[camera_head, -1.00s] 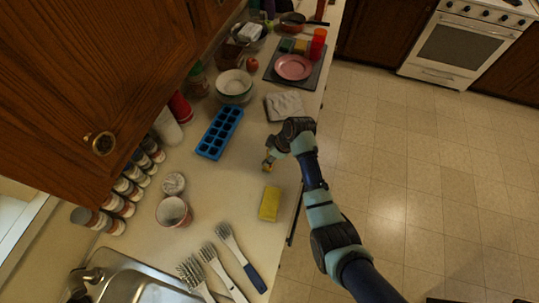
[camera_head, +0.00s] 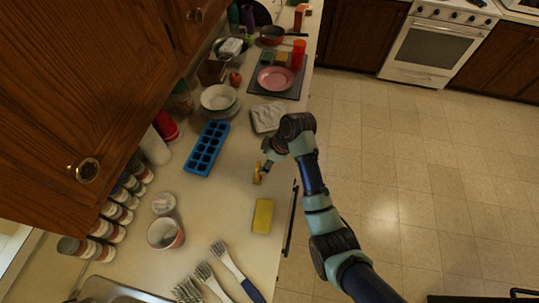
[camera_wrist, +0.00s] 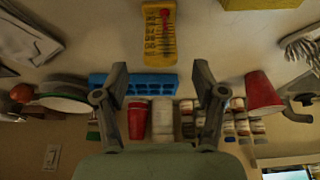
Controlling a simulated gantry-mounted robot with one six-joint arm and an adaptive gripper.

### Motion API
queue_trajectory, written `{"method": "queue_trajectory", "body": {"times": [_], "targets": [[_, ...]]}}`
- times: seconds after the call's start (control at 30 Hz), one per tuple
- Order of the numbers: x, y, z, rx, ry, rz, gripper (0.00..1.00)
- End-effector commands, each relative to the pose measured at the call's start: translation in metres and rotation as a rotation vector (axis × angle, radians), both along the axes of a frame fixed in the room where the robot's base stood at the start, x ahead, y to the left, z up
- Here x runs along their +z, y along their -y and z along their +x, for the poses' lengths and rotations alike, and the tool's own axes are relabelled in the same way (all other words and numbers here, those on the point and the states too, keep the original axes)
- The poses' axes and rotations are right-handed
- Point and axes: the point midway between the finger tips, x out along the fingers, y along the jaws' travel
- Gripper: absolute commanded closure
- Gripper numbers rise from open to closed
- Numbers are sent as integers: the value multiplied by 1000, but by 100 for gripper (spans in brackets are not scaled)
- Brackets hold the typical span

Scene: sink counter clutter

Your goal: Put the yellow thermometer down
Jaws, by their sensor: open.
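The yellow thermometer (camera_head: 257,175) lies on the counter just below the tip of my gripper (camera_head: 265,164). In the wrist view the thermometer (camera_wrist: 159,35) shows its dark scale and red markings, beyond the fingertips and midway between them. My gripper (camera_wrist: 160,82) is open, with its two fingers wide apart and nothing between them. In the wrist view a clear gap shows between the fingertips and the thermometer.
A yellow sponge (camera_head: 263,216) lies nearer the camera. Bare counter surrounds the thermometer.

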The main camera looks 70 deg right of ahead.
Motion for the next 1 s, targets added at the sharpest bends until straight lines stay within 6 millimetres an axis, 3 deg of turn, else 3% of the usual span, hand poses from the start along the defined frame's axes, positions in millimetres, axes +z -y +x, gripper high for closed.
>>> {"method": "queue_trajectory", "body": {"times": [0.1,0.3,0.8,0.87,0.93,1.0], "targets": [[24,1,-10,-1,1,-3,30],[45,2,-19,-1,0,-1,30],[47,0,-18,1,0,-1,30],[48,-8,-8,2,5,-13,30],[53,-34,21,1,26,-48,30],[66,-80,61,-10,77,-100,30]]}}
